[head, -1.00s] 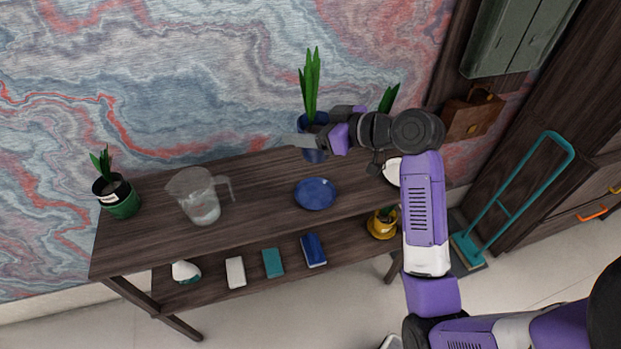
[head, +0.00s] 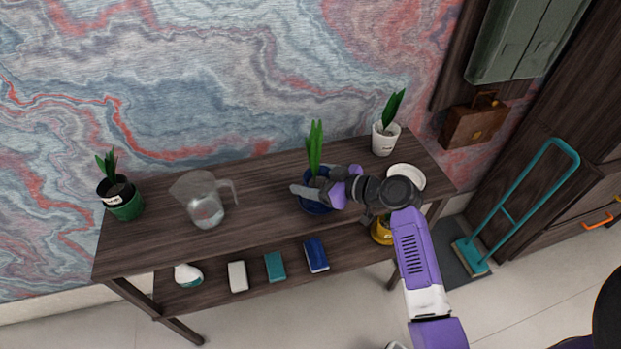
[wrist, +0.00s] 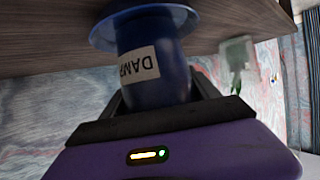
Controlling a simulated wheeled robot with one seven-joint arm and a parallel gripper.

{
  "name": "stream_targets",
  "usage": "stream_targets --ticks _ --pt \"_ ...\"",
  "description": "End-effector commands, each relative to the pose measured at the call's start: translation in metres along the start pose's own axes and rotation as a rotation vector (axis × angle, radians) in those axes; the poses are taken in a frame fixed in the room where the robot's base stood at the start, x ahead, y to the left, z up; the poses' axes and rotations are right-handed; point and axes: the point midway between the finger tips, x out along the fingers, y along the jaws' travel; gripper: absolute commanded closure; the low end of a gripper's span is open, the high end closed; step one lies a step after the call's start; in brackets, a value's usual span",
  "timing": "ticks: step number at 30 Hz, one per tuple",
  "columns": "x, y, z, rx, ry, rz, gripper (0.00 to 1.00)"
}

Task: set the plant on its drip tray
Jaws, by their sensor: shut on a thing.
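The plant (head: 315,150) has upright green leaves in a dark blue pot, with a label reading "DAMP" on the pot (wrist: 155,70) in the wrist view. My gripper (head: 322,190) is shut on the pot, one finger on each side. The blue drip tray (head: 316,209) lies on the desk top directly under the pot. In the wrist view, which is upside down, the pot's base meets the tray (wrist: 105,32) with no gap visible. Whether its weight rests there I cannot tell. The gripper hides part of the pot in the head view.
A clear jug (head: 205,203) and a green-potted plant (head: 124,202) stand to the left. A white-potted plant (head: 384,141) and a white dish (head: 407,178) are to the right. A yellow pot (head: 381,232) and several small items are on the lower shelf.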

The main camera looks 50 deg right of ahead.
Motion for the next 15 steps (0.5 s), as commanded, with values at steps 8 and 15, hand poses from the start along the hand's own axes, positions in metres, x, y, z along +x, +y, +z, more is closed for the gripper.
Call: stream_targets --ticks 8,15 --pt "0.0002 0.0005 -0.0005 -0.002 0.003 0.001 0.99" --pt "0.0012 0.0003 0.0029 0.000 0.001 0.001 0.10"
